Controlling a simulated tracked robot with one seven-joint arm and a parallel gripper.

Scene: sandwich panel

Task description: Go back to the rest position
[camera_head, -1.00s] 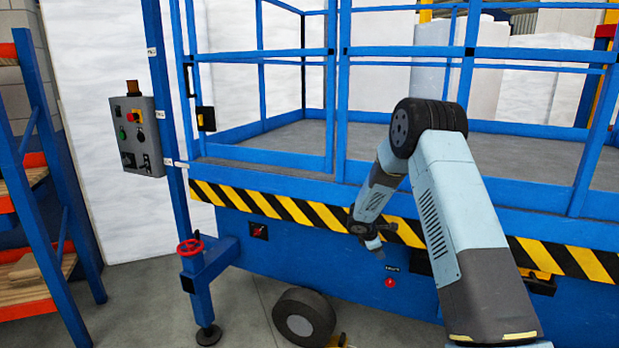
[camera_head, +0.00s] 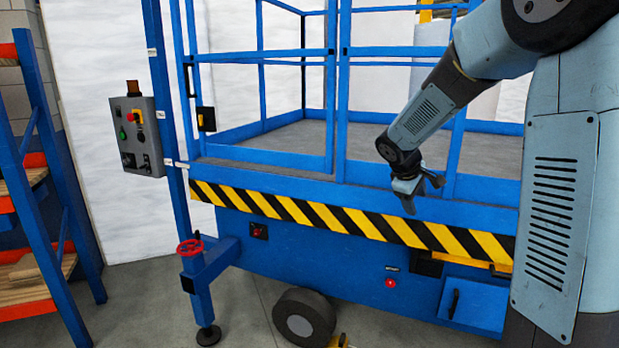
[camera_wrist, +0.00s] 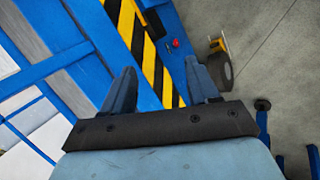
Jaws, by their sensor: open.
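My gripper (camera_head: 424,190) hangs in front of the blue platform's striped edge, right of the middle in the head view. In the wrist view its two fingers (camera_wrist: 160,88) stand apart with nothing between them. My arm is folded up at the right side of the head view and covers part of the platform there.
The blue lift platform (camera_head: 300,248) has rails and a yellow-black striped edge. A grey control box (camera_head: 137,137) hangs on its left post. A red handwheel (camera_head: 190,247) sits on the outrigger. A wheel (camera_head: 304,317) stands on the floor. A blue shelf rack (camera_head: 48,165) is at the left.

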